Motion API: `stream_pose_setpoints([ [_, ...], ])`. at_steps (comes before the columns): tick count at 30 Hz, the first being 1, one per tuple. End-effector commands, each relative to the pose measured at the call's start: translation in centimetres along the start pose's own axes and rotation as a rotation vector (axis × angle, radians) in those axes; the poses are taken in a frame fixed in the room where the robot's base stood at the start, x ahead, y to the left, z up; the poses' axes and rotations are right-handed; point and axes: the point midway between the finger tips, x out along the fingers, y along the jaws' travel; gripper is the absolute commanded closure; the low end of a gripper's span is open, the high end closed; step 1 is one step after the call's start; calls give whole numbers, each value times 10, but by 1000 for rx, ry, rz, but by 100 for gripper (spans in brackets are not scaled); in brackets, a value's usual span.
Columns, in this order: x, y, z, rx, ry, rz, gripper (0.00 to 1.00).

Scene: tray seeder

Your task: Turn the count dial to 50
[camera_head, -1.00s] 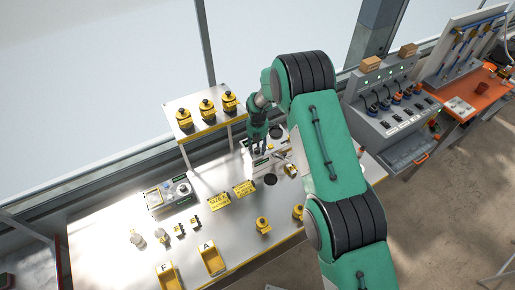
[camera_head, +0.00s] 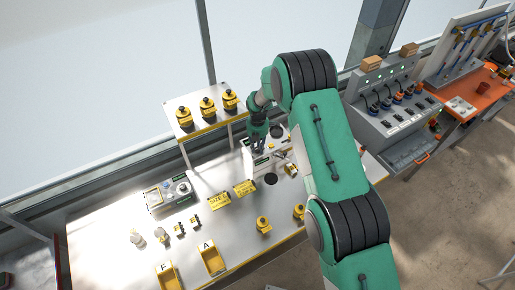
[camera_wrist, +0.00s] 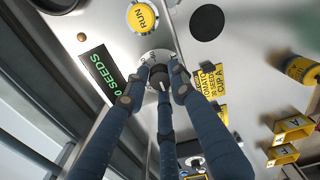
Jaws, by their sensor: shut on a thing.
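The seeder (camera_head: 252,158) is a white box on the bench below my gripper (camera_head: 259,148). In the wrist view its count dial (camera_wrist: 159,72) is a dark knob on a pale round plate. My gripper (camera_wrist: 162,76) is shut on the dial, with its dark blue fingers around the knob. The green display (camera_wrist: 103,70) beside it reads "0 SEEDS" at its visible end; the leading digit is hard to make out beside a finger. A yellow RUN button (camera_wrist: 142,17) sits near the dial on the same panel. In the head view the dial is hidden by my gripper.
A raised shelf (camera_head: 207,124) with several yellow-and-black items stands left of my gripper. Yellow signs (camera_head: 244,188) lie in front of the seeder.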

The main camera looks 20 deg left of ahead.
Motion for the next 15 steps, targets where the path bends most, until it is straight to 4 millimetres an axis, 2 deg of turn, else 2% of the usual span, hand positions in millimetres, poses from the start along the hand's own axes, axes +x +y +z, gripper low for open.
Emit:
stream_pose_setpoints([
  [8,0,0,5,110,-5,4,100],
  [15,1,-1,5,279,-5,4,100],
])
